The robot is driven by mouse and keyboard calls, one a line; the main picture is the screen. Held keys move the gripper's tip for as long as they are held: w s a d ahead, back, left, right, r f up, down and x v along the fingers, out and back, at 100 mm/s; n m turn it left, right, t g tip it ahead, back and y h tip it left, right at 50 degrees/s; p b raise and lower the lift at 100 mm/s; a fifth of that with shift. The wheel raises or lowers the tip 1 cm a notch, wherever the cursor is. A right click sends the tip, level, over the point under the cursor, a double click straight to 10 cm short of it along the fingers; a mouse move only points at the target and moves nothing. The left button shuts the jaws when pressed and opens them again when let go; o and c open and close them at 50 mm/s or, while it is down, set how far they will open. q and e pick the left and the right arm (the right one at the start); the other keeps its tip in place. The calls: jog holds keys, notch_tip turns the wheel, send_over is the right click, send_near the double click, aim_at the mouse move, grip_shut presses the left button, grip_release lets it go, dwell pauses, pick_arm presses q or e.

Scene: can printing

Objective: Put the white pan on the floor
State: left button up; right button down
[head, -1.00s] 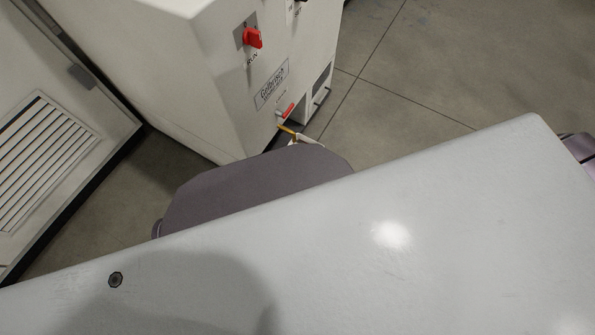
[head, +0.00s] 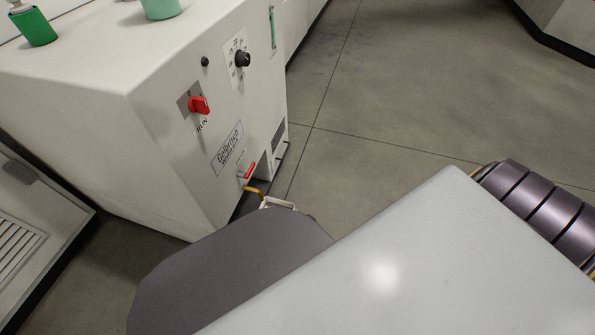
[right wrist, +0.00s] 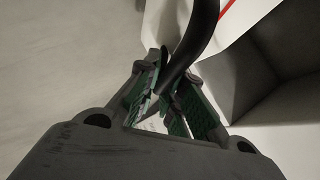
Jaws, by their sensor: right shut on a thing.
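My right gripper (right wrist: 165,88) shows in the right wrist view, its green-padded fingers closed around a dark curved bar (right wrist: 196,42). I cannot tell what the bar belongs to. A small white piece (head: 279,203) shows in the head view beside a yellow strip, low by the machine's front corner. Its lower part is hidden, and I cannot tell whether it is the white pan. My left gripper is not in view.
A white machine (head: 165,120) with a red knob (head: 199,105) stands at the left, with green containers on top. The grey floor (head: 410,85) is open beyond it. In the right wrist view, a white box-like recess (right wrist: 270,75) lies at the right.

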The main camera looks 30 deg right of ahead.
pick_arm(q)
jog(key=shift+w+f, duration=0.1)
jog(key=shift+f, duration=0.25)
pick_arm(e)
jog(key=shift+f, duration=0.45)
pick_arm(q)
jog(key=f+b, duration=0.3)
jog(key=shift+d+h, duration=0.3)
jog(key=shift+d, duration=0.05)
pick_arm(e)
notch_tip(320, 180, down, 4)
jog(key=shift+r, duration=0.15)
pick_arm(q)
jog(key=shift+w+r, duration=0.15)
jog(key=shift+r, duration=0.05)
jog(key=shift+b, duration=0.35)
pick_arm(e)
jog(key=c, duration=1.6)
grip_release()
jog(key=shift+o, duration=0.3)
